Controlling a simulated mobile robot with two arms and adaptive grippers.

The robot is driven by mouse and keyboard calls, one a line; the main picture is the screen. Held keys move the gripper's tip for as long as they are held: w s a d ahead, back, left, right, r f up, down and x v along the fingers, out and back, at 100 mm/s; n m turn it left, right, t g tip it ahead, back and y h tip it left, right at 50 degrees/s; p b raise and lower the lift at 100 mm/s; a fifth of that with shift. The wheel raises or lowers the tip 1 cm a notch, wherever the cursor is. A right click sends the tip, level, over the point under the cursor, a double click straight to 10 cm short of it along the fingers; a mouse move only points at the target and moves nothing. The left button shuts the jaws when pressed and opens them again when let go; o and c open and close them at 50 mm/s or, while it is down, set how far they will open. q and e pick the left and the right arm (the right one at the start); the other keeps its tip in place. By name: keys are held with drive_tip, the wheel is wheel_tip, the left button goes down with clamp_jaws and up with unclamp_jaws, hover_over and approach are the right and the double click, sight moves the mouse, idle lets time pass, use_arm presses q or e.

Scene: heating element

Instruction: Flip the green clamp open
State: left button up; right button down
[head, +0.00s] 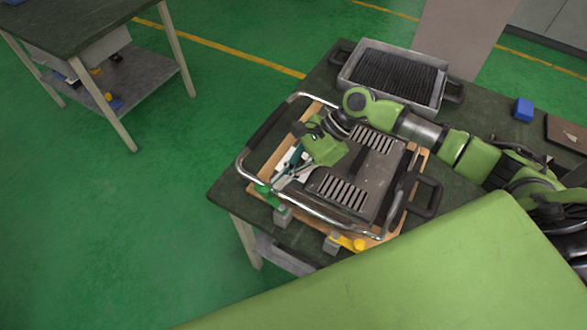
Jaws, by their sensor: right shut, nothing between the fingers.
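The green clamp (265,191) is at the front left edge of the work table, beside the curved metal bar. A small grey block (283,216) is just below it. My right gripper (280,181) reaches in over the slotted dark plate (342,190), with its fingers pointing down left at the clamp. It is shut and empty. Its fingertips are very close to the clamp; I cannot tell whether they touch. The fingers partly cover the area beside the clamp, so its exact lever position is hard to see. My left gripper is not in view.
A yellow clamp (352,243) sits further right on the front edge. The curved metal bar (315,215) runs around the wooden board (256,164). A grey ribbed tray (395,72) is at the back, and a blue block (523,108) at the right.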

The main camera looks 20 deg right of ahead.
drive_tip(key=shift+w+a+r+n+g+p, duration=0.15)
drive_tip(key=shift+a+r+n+g+p, duration=0.25)
drive_tip(key=shift+p, duration=0.85)
drive_tip(key=shift+a+f+n, duration=0.15)
drive_tip(key=shift+n, duration=0.25)
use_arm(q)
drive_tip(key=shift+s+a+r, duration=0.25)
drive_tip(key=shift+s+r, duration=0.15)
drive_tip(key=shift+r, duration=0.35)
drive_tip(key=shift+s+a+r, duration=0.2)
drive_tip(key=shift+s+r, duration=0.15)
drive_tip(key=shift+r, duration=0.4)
use_arm(e)
drive_tip(key=shift+a+f+n+g, duration=0.25)
drive_tip(key=shift+a+n+g, duration=0.05)
drive_tip(key=shift+n+g, duration=0.4)
use_arm(q)
drive_tip(key=shift+p, duration=0.3)
